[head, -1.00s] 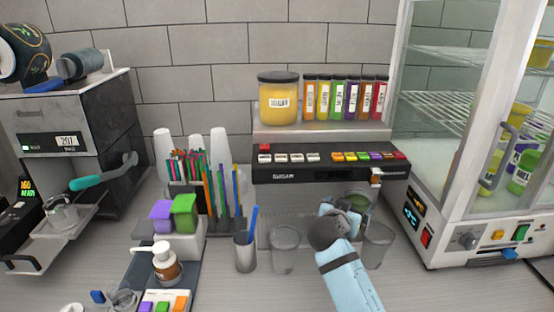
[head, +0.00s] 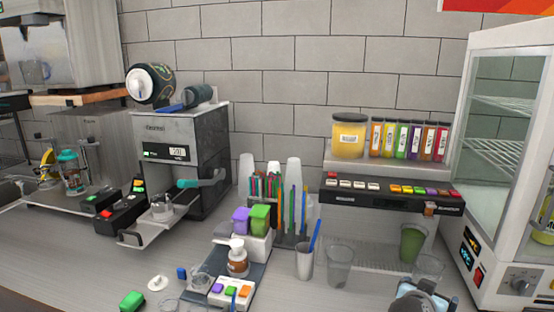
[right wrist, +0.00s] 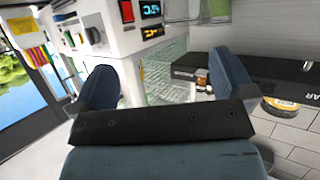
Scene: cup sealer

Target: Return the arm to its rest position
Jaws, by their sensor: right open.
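My right arm shows only as a light-blue and dark-grey part at the bottom right edge of the head view. Its fingers are not visible there. In the right wrist view my right gripper (right wrist: 168,82) is open, with its two blue fingers wide apart and nothing between them. A cup with green contents (head: 412,245) stands under the black button panel (head: 392,191) of the dispenser, apart from the arm. My left gripper is in neither view.
Clear cups (head: 339,267) and a metal cup with a blue straw (head: 304,261) stand on the counter before the dispenser. A glass-fronted cabinet (head: 507,170) stands at the right. A coffee machine (head: 185,150) is at the left. Counter at front left is partly clear.

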